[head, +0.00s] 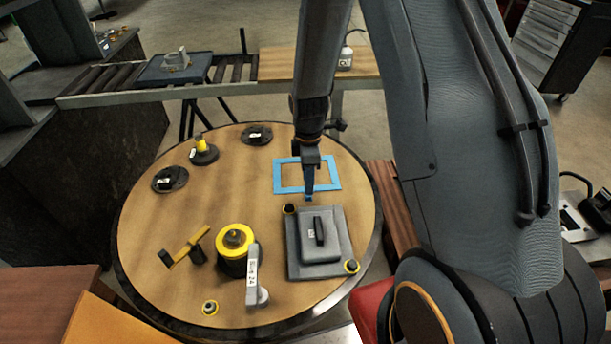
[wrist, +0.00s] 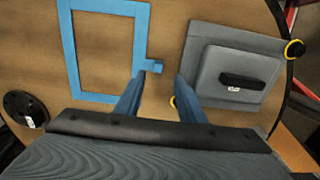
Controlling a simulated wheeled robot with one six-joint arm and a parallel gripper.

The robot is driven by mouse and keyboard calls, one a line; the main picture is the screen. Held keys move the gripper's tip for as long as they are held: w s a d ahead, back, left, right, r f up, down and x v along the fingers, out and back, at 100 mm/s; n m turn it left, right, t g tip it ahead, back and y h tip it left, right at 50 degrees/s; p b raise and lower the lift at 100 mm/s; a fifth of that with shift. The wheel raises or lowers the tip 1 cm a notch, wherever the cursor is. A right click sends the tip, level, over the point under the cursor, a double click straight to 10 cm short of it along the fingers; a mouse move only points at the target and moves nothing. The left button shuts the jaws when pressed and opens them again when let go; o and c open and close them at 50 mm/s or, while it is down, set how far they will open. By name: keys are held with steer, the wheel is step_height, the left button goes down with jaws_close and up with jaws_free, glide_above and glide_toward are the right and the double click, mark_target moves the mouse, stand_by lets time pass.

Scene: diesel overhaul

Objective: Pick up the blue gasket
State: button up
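The blue gasket (head: 277,176) is a flat rectangular frame lying on the round wooden table, near its far right side. In the wrist view the gasket (wrist: 141,45) shows a small tab (wrist: 154,66) on its right edge. My gripper (head: 309,196) is over the table beside the gasket's near edge in the head view. In the wrist view my gripper (wrist: 158,90) has its two fingers spread, with the tab ahead between them. The fingers hold nothing. I cannot tell the fingertips' height above the table.
A grey cover plate (head: 322,268) with a black handle lies close on the near side. A yellow-topped cylinder (head: 233,239), a labelled grey part (head: 253,278), a yellow-handled tool (head: 187,246) and several black discs (head: 170,180) stand around the round table (head: 200,220). The table's middle is clear.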

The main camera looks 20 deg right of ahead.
steer(key=shift+w+d+f+p, duration=0.1)
steer(key=shift+f+p, duration=0.45)
steer(key=shift+f, duration=0.85)
steer(key=shift+w+d+f+p, duration=0.1)
steer(key=shift+f+p, duration=0.45)
steer(key=shift+f, duration=0.85)
jaws_close()
